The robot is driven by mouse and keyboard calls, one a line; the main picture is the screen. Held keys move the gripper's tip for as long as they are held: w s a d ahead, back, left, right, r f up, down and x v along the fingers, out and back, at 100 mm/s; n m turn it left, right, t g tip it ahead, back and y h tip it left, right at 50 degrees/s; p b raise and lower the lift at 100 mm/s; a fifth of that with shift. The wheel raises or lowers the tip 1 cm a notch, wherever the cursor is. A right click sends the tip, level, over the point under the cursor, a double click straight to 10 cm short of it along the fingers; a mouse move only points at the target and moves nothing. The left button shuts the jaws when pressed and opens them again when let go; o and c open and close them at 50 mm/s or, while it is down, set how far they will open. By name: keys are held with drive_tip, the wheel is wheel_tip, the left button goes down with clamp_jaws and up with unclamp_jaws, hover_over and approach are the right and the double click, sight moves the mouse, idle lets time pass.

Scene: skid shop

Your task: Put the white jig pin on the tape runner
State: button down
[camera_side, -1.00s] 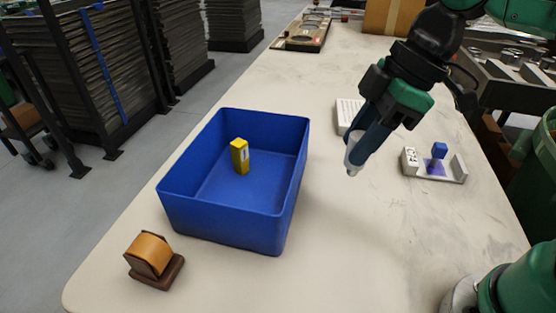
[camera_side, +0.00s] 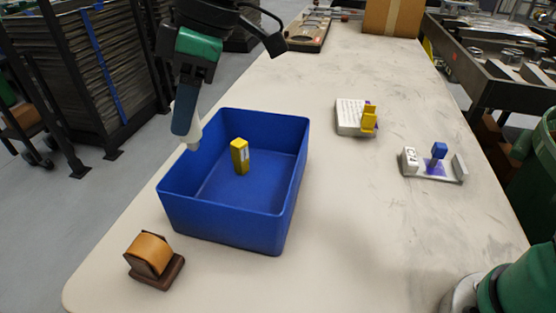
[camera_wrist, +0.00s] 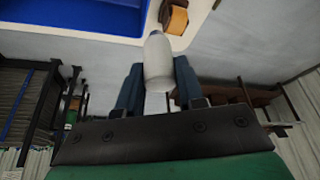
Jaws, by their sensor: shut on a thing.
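My gripper (camera_side: 186,127) is shut on the white jig pin (camera_side: 193,140) and holds it above the left edge of the blue bin in the side view. In the wrist view the white jig pin (camera_wrist: 158,62) stands out between the two blue fingers of my gripper (camera_wrist: 158,90). The tape runner (camera_side: 150,257), an orange-brown roll in a dark brown holder, sits at the table's near left corner, apart from the pin. It also shows at the top of the wrist view (camera_wrist: 178,20).
The blue bin (camera_side: 228,224) stands mid-table with a yellow block (camera_side: 240,156) inside. A white block (camera_side: 349,117) with a yellow piece (camera_side: 369,118) and a grey holder (camera_side: 436,174) with a blue-topped piece (camera_side: 438,151) stand to the right. Bare table surrounds the tape runner.

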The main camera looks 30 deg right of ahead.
drive_tip(key=a+f+n, duration=0.1)
drive_tip(key=a+f, duration=0.3)
drive_tip(key=a, duration=0.6)
hover_over(144, 244)
drive_tip(key=shift+f, duration=4.25)
drive_tip(key=c, duration=0.5)
unclamp_jaws()
drive_tip(key=shift+f, duration=0.15)
drive_tip(key=shift+c, duration=0.2)
